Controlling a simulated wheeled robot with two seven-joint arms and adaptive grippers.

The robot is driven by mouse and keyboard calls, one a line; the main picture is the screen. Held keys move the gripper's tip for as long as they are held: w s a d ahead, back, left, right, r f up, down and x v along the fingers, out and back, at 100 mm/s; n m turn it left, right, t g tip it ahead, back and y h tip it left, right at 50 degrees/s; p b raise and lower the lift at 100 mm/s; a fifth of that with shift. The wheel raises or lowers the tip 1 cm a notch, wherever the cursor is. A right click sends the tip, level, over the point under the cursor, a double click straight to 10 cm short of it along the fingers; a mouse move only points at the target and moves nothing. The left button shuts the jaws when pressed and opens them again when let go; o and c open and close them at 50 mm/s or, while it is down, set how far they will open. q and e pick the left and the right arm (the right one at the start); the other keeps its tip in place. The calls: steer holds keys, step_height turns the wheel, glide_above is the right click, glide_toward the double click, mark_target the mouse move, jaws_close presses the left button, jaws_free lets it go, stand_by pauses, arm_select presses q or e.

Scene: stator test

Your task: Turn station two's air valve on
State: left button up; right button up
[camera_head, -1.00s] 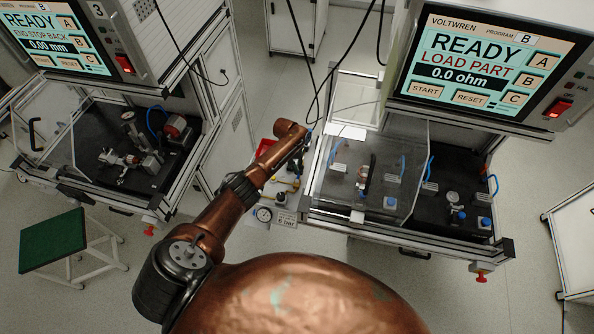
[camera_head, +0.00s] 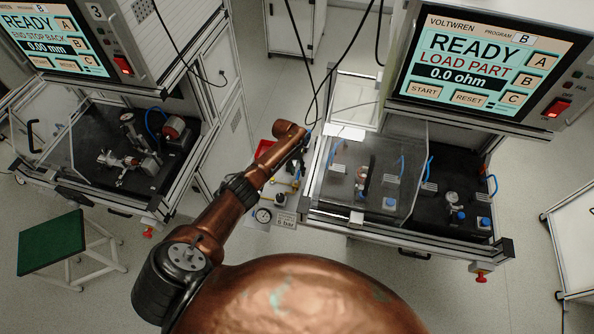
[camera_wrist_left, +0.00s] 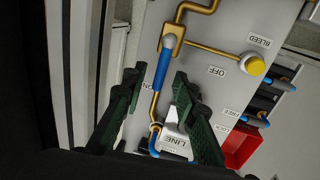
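The air valve's blue lever (camera_wrist_left: 162,66) is in the left wrist view, on a pale panel (camera_wrist_left: 205,50) with brass pipes. It runs down the picture from its grey end, roughly along the pipe. The ON label (camera_wrist_left: 117,90) is to its left and the OFF label (camera_wrist_left: 217,70) to its right. My left gripper (camera_wrist_left: 157,76) is open, with one dark green finger on each side of the lever. I cannot tell whether either finger touches it. In the head view my left arm reaches over the panel between two stations and hides part of it. My right gripper is not in view.
A yellow BLEED knob (camera_wrist_left: 255,66) and a red box (camera_wrist_left: 243,148) are right of the lever. A pressure gauge (camera_head: 263,215) is on the panel's near side. The right station's screen (camera_head: 482,62) reads READY, LOAD PART. A green-topped stool (camera_head: 52,240) stands at left.

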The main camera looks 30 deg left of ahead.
arm_select(q)
steer(key=shift+r, duration=0.1)
step_height(320, 180, up, 12)
steer(key=a, duration=0.2)
steer(key=shift+s+a+f, duration=0.15)
steer(key=shift+s+f, duration=0.05)
steer(key=shift+s, duration=0.05)
stand_by(0.4)
